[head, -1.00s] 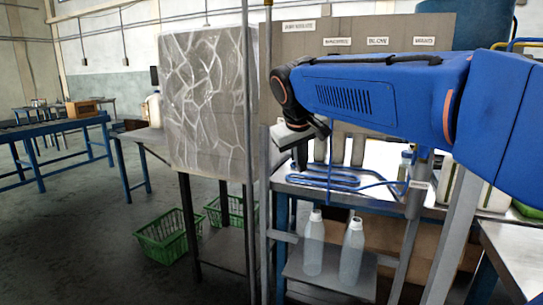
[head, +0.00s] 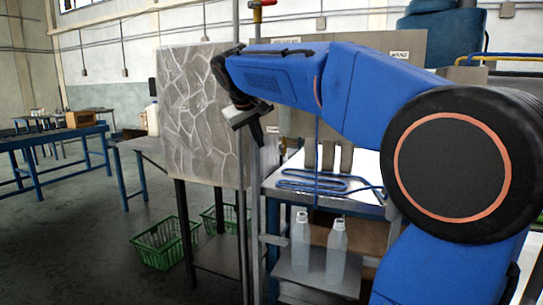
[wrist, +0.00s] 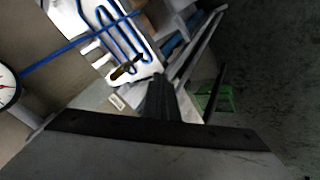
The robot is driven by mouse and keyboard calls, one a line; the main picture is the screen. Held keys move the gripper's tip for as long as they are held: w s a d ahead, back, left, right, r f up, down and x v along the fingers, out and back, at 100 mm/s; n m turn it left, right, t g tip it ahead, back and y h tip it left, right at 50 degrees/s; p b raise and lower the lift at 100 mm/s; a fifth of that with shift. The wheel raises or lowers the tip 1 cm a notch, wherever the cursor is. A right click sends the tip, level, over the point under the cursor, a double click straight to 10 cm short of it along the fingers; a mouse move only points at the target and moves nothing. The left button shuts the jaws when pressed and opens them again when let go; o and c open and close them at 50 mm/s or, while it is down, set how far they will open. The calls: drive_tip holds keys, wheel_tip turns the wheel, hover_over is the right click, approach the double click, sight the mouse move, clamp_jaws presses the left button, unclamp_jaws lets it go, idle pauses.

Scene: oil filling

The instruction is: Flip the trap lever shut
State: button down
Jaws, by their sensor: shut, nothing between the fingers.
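My gripper (head: 260,142) is shut and empty. In the head view it hangs at the end of the blue arm, in front of the grey stone-patterned panel's right edge and near the vertical pipes. In the wrist view its dark fingers (wrist: 158,98) lie together in the middle, pointing toward a white surface with blue tubing. A small brass-coloured part (wrist: 126,70) shows near the fingertips; I cannot tell whether it is the trap lever. A red-handled brass fitting (head: 263,4) sits at the top of a pipe, above my gripper. No trap lever is clearly recognisable.
The stone-patterned panel (head: 188,120) stands left of the pipes. The workbench (head: 340,190) carries blue tubing, with two bottles (head: 337,250) on the shelf below. A round gauge (wrist: 7,85) is at the wrist view's left edge. Green crates (head: 160,245) stand on the floor.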

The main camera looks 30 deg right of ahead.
sight(281, 156)
drive_tip(key=w+d+f, duration=0.4)
drive_tip(key=d+f, duration=0.4)
drive_tip(key=shift+w+d, duration=0.15)
drive_tip(key=shift+d, duration=0.05)
